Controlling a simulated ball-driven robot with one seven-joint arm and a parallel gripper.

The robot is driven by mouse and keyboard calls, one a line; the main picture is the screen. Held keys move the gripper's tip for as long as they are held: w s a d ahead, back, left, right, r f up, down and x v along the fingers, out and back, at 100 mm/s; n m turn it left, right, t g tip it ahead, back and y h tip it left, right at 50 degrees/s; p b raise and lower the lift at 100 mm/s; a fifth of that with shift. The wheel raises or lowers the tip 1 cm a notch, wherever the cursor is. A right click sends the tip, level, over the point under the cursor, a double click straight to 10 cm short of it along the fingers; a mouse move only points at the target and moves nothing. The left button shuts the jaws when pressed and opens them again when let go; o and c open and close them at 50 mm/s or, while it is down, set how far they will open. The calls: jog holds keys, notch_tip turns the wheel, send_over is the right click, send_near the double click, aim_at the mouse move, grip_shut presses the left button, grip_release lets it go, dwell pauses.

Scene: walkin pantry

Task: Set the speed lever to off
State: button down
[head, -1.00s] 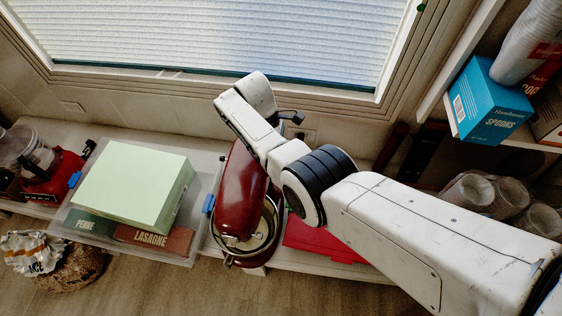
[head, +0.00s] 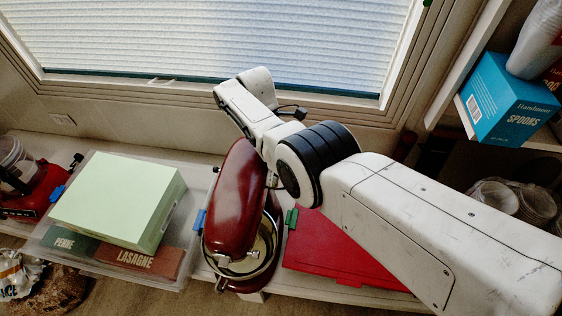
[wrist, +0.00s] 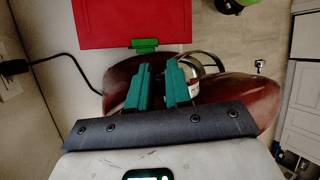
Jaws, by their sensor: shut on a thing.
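The red stand mixer (head: 235,200) stands on the counter below the window, with its metal bowl (head: 265,245) under the head. My arm reaches over its right side in the head view, and my gripper is hidden there behind my arm and the mixer. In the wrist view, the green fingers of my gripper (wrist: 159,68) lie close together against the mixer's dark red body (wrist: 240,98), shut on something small. The speed lever cannot be made out; the fingers hide the spot where they grip.
A red case (head: 345,255) with a green latch lies right of the mixer. Left is a clear bin (head: 190,235) with pasta boxes and a pale green box (head: 120,195). A black cord (wrist: 62,55) runs to the wall. Shelves with a blue spoons box (head: 505,100) stand right.

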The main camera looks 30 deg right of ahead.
jog(key=shift+d, duration=0.1)
jog(key=c, duration=1.1)
grip_release()
jog(key=shift+r, duration=0.1)
